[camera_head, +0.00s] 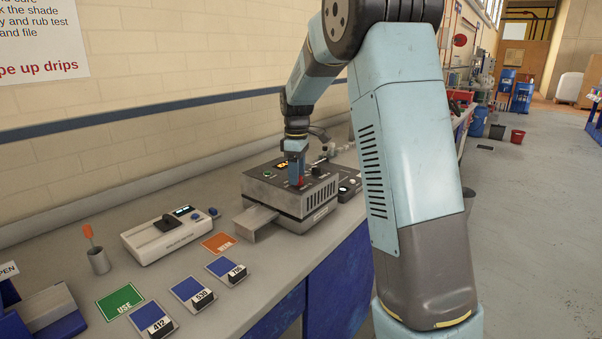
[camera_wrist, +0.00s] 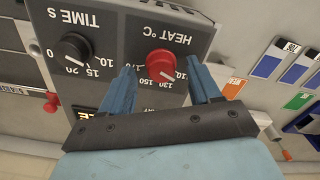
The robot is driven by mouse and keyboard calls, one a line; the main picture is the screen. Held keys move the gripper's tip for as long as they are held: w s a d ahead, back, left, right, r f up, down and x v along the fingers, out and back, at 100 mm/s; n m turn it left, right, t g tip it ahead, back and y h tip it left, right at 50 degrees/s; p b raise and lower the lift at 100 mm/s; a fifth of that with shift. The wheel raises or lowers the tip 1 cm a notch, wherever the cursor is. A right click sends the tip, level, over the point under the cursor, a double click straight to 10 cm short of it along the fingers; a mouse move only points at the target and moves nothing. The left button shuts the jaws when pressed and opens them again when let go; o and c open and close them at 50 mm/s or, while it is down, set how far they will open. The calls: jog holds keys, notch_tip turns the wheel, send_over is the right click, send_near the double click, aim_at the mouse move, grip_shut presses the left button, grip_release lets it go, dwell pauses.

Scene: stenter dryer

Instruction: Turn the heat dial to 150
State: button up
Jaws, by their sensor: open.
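The stenter dryer (camera_head: 315,203) is a grey box on the bench. In the wrist view its panel (camera_wrist: 112,22) appears upside down. The red heat dial (camera_wrist: 160,62) lies under the label HEAT °C, with printed numbers including 130 and 150 around it. Its exact pointer setting is too small to read surely. My gripper (camera_wrist: 160,68) is open, with one blue finger on each side of the dial. Whether the fingers touch it cannot be told. In the head view my gripper (camera_head: 296,177) points down over the dryer top.
A black time dial (camera_wrist: 73,48) sits beside the heat dial. A red knob (camera_wrist: 51,102) is at the panel's left. On the bench are a white instrument (camera_head: 168,238), a cup (camera_head: 98,261), a green USE card (camera_head: 120,301) and several blue swatches. The wall is close behind.

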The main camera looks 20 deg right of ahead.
jog(key=shift+f, duration=0.25)
jog(key=shift+c, duration=0.3)
jog(key=c, duration=0.9)
jog(key=shift+d, duration=0.35)
jog(key=shift+c, duration=0.3)
jog(key=shift+a+r, duration=0.1)
jog(key=shift+a, duration=0.1)
